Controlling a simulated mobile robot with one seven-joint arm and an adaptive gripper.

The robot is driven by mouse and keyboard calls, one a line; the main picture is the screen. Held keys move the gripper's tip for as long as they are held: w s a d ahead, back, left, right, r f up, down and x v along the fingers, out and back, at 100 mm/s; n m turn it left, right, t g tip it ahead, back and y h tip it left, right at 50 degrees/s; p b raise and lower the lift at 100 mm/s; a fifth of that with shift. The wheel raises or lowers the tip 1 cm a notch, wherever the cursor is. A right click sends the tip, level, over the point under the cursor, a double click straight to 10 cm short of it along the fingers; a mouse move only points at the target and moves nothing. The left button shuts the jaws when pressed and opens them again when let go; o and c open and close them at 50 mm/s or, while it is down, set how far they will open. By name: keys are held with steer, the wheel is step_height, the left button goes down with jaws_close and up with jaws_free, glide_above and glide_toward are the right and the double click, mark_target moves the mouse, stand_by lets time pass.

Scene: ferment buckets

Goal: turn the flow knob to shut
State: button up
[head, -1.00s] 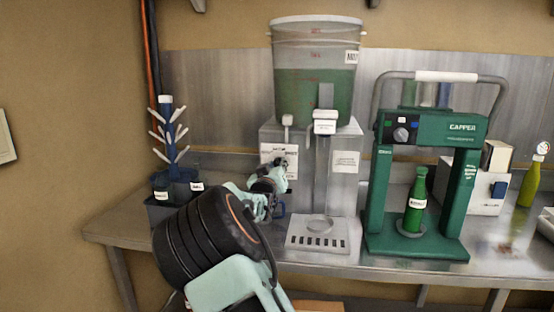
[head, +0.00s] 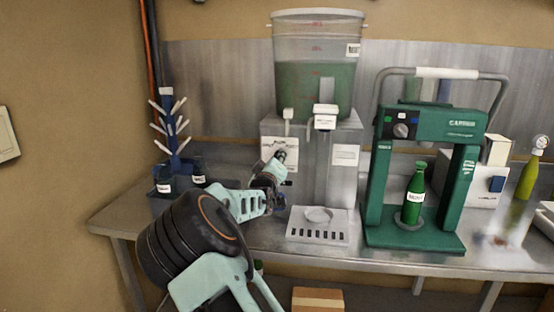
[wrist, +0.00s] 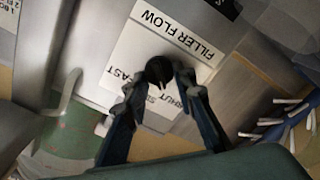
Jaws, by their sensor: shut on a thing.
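The flow knob (wrist: 159,68) is a round black knob on a white "FILLER FLOW" label plate (wrist: 150,45). The plate shows upside down in the wrist view, with "SHUT" and "FAST" printed near the knob. My gripper (wrist: 156,80) has a fingertip on each side of the knob and is shut on it. Its pointer direction is hard to read between the fingers. In the head view my gripper (head: 279,159) is at the plate (head: 270,148) on the front of the grey filler stand (head: 312,180), and hides most of the knob.
A bucket of green liquid (head: 315,85) stands on the filler, above a drip tray (head: 318,235). A green capper (head: 455,122) with a green bottle (head: 415,195) stands to the right. A blue bottle tree (head: 170,130) is at the left. The bench front right of my arm is fairly clear.

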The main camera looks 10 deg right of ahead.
jaws_close()
steer(key=o, duration=1.1)
jaws_free()
steer(key=shift+o, duration=0.2)
steer(key=v, duration=1.2)
